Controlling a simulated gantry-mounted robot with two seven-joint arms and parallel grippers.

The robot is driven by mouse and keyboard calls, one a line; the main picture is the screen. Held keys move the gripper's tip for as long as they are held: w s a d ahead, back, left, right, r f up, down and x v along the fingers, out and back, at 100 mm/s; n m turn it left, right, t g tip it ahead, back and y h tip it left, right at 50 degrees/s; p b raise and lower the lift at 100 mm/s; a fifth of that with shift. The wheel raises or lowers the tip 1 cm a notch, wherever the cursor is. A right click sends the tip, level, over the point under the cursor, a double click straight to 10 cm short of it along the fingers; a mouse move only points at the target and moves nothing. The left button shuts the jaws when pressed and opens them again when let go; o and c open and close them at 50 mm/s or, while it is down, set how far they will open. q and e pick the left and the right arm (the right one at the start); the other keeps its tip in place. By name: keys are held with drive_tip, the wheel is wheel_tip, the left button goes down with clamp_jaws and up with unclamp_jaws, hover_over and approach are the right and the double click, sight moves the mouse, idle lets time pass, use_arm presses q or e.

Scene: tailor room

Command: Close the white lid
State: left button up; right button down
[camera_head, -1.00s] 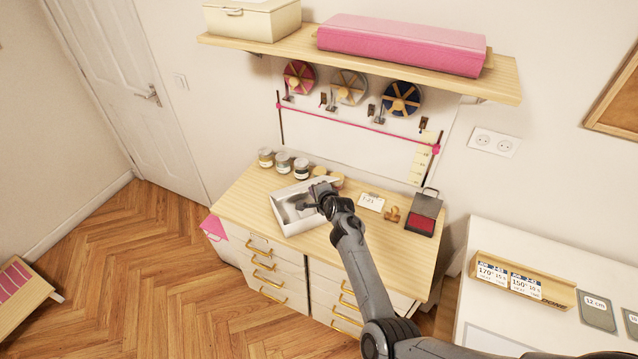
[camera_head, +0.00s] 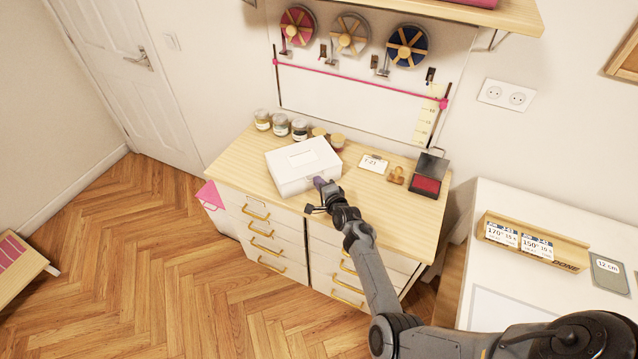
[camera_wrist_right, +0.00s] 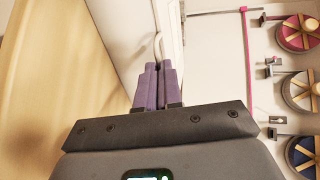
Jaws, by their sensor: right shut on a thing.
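The white box (camera_head: 296,186) stands on the wooden cabinet top. Its white lid (camera_head: 318,151), with a pale label, lies over the box and hides the inside. I see no clear gap under it, though my gripper covers part of the front edge. My right gripper (camera_head: 319,182) is at the front right edge of the lid. In the right wrist view its purple fingers (camera_wrist_right: 159,68) are together on a thin white part at the lid's edge (camera_wrist_right: 158,45). My left gripper is not in view.
Several jars (camera_head: 281,127) stand behind the box. A small card (camera_head: 373,164), a wooden stamp (camera_head: 396,176) and a red ink pad (camera_head: 427,185) lie to its right. Ribbon spools (camera_head: 350,34) hang on the wall above. The cabinet top left of the box is clear.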

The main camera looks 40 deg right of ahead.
drive_tip(key=shift+s+f, duration=0.15)
drive_tip(key=shift+f, duration=0.35)
drive_tip(key=shift+s+f, duration=0.15)
drive_tip(key=shift+f, duration=0.35)
drive_tip(key=c, duration=1.3)
unclamp_jaws()
drive_tip(key=shift+a, duration=0.1)
drive_tip(key=shift+r, duration=0.2)
